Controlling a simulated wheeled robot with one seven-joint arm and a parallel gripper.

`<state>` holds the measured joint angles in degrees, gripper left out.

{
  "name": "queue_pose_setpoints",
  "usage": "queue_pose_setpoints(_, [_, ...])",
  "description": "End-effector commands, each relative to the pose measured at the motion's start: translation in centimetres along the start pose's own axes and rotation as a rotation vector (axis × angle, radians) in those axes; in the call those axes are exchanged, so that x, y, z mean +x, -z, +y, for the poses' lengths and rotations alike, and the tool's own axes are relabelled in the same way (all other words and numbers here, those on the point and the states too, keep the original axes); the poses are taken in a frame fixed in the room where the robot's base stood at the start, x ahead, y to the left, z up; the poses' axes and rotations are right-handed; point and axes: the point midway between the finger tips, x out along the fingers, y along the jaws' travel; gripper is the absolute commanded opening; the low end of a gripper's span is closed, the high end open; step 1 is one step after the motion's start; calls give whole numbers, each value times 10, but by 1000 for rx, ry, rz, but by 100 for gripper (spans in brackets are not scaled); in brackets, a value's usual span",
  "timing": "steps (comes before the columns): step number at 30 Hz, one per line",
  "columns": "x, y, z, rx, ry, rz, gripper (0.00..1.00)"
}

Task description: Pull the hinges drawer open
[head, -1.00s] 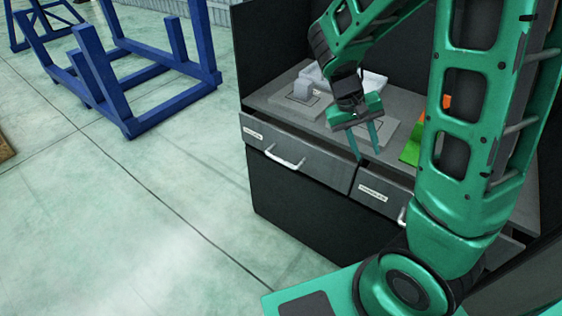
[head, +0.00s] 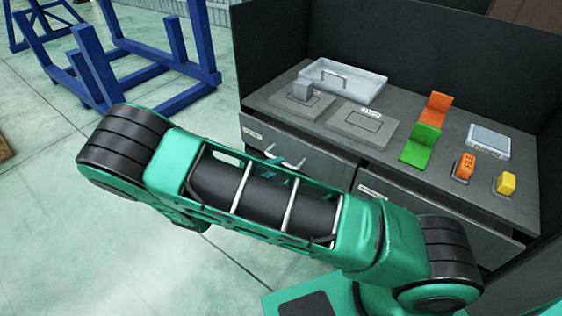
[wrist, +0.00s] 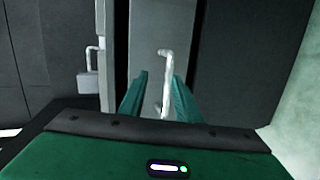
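Two grey drawer fronts sit side by side under the workbench top. The left drawer front (head: 310,153) has a pale label that is too small to read and a light bar handle (head: 298,165). The right drawer front (head: 440,222) also has a label, and my arm hides much of it. My gripper (wrist: 158,82) is open at the left drawer. In the wrist view the bar handle (wrist: 165,65) shows between its two green fingers, and I cannot tell whether they touch it. In the head view my arm hides most of the gripper.
The bench top (head: 395,160) carries a clear tray (head: 345,82), grey plates, a green bracket (head: 420,147), an orange bracket (head: 435,108) and small boxes. Blue frames (head: 150,75) stand at the back left.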

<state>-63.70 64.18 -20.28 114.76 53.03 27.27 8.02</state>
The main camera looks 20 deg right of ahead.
Motion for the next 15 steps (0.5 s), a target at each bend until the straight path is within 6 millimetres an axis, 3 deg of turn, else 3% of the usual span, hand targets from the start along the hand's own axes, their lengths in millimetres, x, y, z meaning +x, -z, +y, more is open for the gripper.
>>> queue_pose_setpoints(3, [-14, 12, -19, -33, -63, 83, 30])
queue_pose_setpoints(8, [-24, 21, -31, -51, -104, 141, 30])
queue_pose_setpoints(15, [-7, 25, -31, -54, -111, 149, 30])
